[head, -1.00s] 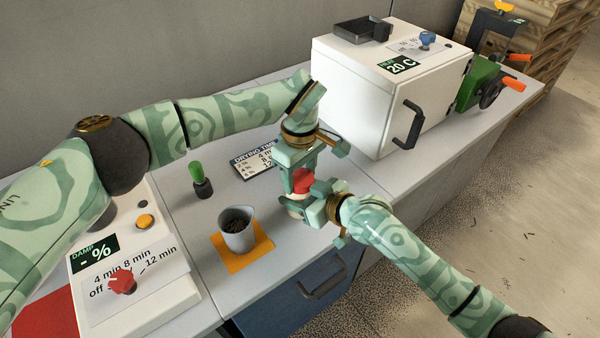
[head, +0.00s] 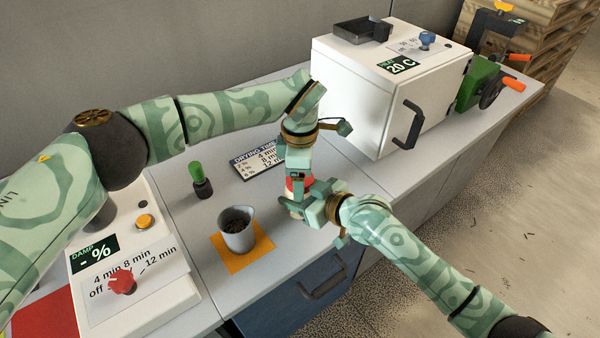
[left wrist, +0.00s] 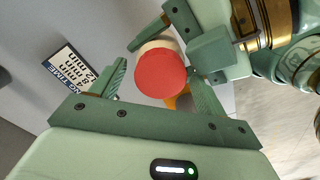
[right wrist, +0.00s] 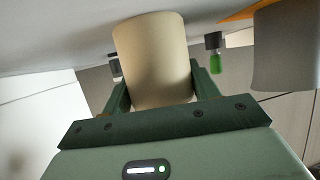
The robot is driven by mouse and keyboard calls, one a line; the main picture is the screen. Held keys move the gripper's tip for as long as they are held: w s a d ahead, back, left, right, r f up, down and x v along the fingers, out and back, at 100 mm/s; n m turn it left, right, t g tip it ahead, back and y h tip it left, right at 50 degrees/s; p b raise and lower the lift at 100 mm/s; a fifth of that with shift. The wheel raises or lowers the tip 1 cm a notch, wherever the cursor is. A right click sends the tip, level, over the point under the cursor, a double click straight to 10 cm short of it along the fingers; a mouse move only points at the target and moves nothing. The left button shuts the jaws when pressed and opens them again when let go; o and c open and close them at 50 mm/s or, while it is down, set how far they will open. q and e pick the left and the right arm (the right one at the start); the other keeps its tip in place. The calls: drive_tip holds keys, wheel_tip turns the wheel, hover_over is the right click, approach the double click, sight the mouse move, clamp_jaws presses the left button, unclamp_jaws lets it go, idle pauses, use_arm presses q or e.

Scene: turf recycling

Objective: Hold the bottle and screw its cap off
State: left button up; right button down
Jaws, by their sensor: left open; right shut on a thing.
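The bottle has a cream body (right wrist: 155,60) and a red cap (left wrist: 160,76). It stands at the counter's front part, mostly hidden by my grippers in the head view, where some red of the cap (head: 291,186) shows. My right gripper (head: 312,203) is shut on the bottle's body from the right side. The body fills the space between its fingers in the right wrist view. My left gripper (head: 298,172) points down over the cap. In the left wrist view its fingers are open, one on each side of the cap, with a gap visible on the left side.
A grey cup (head: 237,232) with dark grains stands on an orange mat (head: 256,262) left of the bottle. A green-topped tool (head: 199,178) and the drying-time sign (head: 247,168) are behind. A white oven (head: 365,100) stands at the back right; the damp meter (head: 140,265) is at left.

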use_arm(q)
wheel_tip(320, 180, up, 4)
drive_tip(key=shift+r, duration=0.25)
wheel_tip(320, 180, up, 2)
drive_tip(key=m, duration=0.3)
drive_tip(key=shift+r+m, duration=0.5)
drive_tip(key=shift+m, duration=0.6)
drive_tip(key=shift+f, duration=0.35)
wheel_tip(320, 180, down, 7)
drive_tip(key=shift+r, duration=0.1)
drive_tip(key=c, duration=1)
drive_tip(key=n, duration=0.6)
